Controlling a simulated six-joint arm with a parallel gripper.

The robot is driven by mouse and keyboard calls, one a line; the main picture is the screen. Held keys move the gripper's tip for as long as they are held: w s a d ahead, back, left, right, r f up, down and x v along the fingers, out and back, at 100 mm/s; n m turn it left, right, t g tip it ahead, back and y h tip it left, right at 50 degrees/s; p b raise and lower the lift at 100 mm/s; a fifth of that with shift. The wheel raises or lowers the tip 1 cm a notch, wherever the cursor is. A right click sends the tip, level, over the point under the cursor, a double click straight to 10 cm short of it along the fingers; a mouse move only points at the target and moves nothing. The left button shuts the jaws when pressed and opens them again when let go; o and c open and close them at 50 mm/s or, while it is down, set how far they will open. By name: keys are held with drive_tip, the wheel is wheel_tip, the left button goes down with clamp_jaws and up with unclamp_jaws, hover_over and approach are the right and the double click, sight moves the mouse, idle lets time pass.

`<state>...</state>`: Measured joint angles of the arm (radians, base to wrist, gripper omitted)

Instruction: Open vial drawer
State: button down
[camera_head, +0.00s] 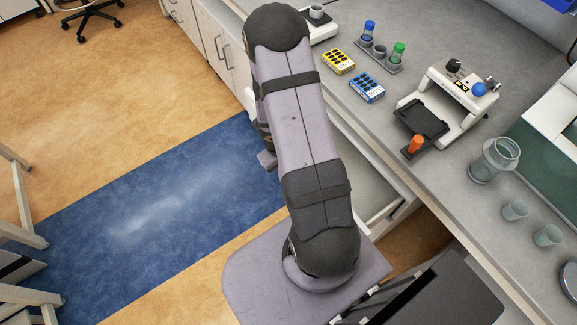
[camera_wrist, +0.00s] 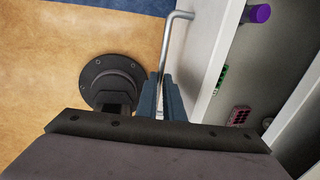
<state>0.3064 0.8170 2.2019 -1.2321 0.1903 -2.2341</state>
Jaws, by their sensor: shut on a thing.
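My gripper (camera_wrist: 160,90) is shut on the metal bar handle (camera_wrist: 174,38) of the drawer (camera_wrist: 209,40) in the wrist view. The drawer's pale front panel runs beside the handle, and the drawer stands at least partly open. Inside it I see a purple-capped vial (camera_wrist: 258,14), a green item (camera_wrist: 221,80) and a dark red holder with holes (camera_wrist: 238,115). In the head view, the pale open drawer (camera_head: 376,192) shows below the bench edge, to the right of my arm. My arm hides the handle and fingertips there.
The grey bench (camera_head: 430,165) runs along the right. On it are a yellow vial rack (camera_head: 338,61), a blue rack (camera_head: 367,87), a white-and-black device (camera_head: 452,98) and a glass jar (camera_head: 494,160).

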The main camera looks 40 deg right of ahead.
drive_tip(key=a, duration=1)
drive_tip(key=c, duration=1.9)
unclamp_jaws()
drive_tip(key=shift+r+p, duration=0.15)
drive_tip(key=shift+p, duration=0.15)
wheel_tip(320, 180, up, 7)
drive_tip(key=a+p, duration=0.1)
drive_tip(key=p, duration=0.4)
drive_tip(key=shift+a, duration=0.2)
